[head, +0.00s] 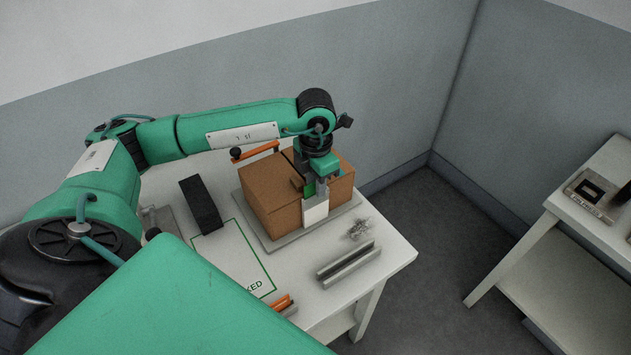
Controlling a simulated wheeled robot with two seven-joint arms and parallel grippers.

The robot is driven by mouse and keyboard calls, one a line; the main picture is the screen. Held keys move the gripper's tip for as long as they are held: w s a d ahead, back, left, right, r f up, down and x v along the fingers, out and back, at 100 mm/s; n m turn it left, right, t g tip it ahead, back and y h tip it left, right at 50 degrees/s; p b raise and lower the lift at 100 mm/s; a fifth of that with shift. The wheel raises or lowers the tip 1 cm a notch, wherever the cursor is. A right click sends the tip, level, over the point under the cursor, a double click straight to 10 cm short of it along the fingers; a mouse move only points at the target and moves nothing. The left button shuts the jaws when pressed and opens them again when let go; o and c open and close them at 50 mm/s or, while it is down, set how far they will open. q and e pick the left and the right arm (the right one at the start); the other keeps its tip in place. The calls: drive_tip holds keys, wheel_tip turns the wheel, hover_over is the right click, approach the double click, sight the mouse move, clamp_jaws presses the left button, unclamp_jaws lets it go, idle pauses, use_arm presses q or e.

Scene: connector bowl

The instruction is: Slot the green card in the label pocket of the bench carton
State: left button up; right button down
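A brown carton (268,195) stands on a grey plate on the white bench. A white label pocket (316,211) is on its near side. The green card (309,190) shows as a small green patch between the fingers of my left gripper (315,190), just above the pocket. The gripper points down at the carton's near face and looks shut on the card. I cannot tell whether the card's lower edge is inside the pocket. My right gripper is not in view.
On the bench (389,238) are a black block (201,204), a metal rail (348,264), a small clear pile (359,229) and a green-outlined area (228,250). An orange-handled tool (256,151) shows behind the carton. Another table (570,262) stands at right.

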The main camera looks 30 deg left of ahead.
use_arm(q)
wheel_tip(320, 180, up, 14)
drive_tip(key=b, duration=0.3)
drive_tip(key=shift+f, duration=0.2)
drive_tip(key=shift+f, duration=0.1)
